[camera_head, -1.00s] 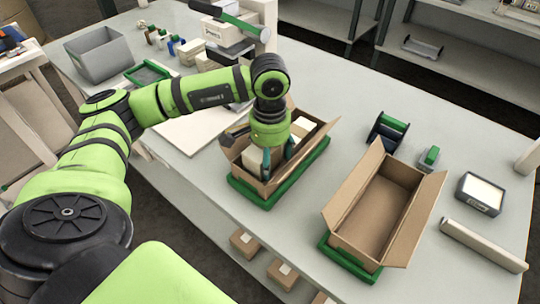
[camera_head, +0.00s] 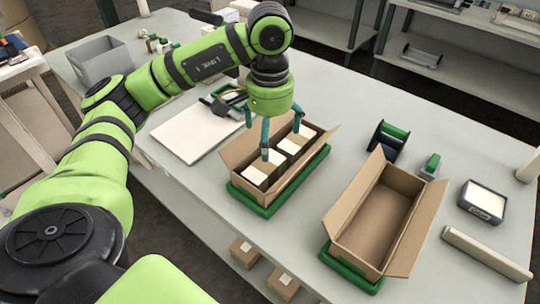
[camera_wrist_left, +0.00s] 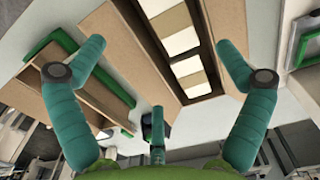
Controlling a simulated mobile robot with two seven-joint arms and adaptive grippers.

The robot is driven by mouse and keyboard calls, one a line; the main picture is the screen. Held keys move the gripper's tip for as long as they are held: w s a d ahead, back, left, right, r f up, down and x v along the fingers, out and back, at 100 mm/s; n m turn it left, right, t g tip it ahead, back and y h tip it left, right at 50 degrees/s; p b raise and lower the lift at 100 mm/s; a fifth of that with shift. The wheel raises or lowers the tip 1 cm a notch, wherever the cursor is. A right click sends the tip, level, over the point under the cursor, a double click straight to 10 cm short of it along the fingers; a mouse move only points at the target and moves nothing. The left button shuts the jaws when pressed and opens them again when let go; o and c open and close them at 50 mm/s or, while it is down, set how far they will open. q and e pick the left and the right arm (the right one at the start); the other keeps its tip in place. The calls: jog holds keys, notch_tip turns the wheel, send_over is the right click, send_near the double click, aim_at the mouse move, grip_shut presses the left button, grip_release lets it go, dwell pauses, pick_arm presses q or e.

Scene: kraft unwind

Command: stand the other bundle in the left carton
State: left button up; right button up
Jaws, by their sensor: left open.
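The left carton (camera_head: 234,177) is an open kraft box in a green tray (camera_head: 243,204). Two bundles with white and tan sections stand in a row inside it, a near one (camera_head: 252,174) and a far one (camera_head: 292,146); they also show in the left wrist view as a near bundle (camera_wrist_left: 187,66) and a far bundle (camera_wrist_left: 183,41). My left gripper (camera_head: 272,140) is above this carton, its teal fingers spread, with nothing between them. One finger overlaps the bundles in the head view; contact cannot be told. My right gripper is not in view.
An empty open carton (camera_head: 377,218) stands in another green tray (camera_head: 350,269) to the right. A white board (camera_head: 190,132) and grey bin (camera_head: 97,62) are at left.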

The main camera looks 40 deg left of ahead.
pick_arm(q)
jog(key=shift+r, duration=1.8)
